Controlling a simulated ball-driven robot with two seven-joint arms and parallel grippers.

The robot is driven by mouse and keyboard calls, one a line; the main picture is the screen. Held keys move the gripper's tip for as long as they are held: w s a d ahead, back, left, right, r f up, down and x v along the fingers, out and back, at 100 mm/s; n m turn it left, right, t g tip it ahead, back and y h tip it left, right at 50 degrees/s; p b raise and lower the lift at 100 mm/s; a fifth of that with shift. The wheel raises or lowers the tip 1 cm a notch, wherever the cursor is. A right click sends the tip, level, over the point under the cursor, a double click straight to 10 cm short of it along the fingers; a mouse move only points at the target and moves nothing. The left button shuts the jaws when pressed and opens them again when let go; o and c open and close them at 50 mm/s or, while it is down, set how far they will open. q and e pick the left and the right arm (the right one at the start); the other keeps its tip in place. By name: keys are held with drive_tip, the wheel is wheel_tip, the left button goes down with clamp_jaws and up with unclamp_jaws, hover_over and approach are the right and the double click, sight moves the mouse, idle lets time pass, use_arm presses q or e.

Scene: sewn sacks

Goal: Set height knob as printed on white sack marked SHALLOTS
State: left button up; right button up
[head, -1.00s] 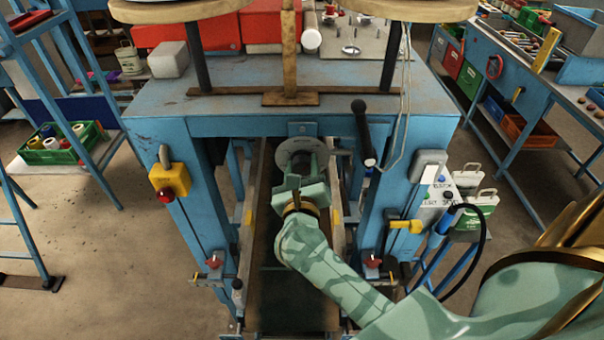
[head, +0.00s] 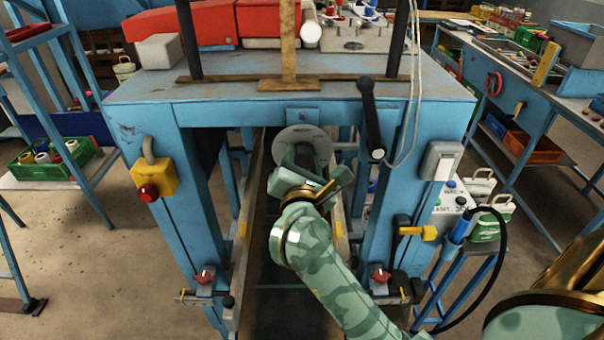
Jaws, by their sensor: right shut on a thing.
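The round grey dial plate of the height knob (head: 303,137) sits under the front beam of the blue machine, at the middle of the head view. My right gripper (head: 311,174) is in front of it, shut on the knob's grip, with the wrist tilted. The jaws and wrist hide the grip and the lower part of the dial, and I cannot read its scale or setting. No white sack marked SHALLOTS can be made out. My left gripper is not in view.
The blue machine frame (head: 240,115) has legs on both sides of my right arm. A black lever (head: 371,120) hangs right of the dial. A yellow box with a red button (head: 152,178) is on the left leg. Red clamp knobs (head: 205,274) sit low on the legs.

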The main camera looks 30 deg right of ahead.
drive_tip(key=m+b, duration=0.1)
drive_tip(key=b, duration=0.1)
drive_tip(key=f+m+b, duration=0.1)
drive_tip(key=m, duration=0.1)
drive_tip(key=shift+b, duration=0.4)
drive_tip(key=shift+r+m+b, duration=0.25)
drive_tip(key=shift+m+b, duration=0.85)
drive_tip(key=o, duration=1)
drive_tip(key=shift+r, duration=0.1)
drive_tip(key=shift+c, duration=0.2)
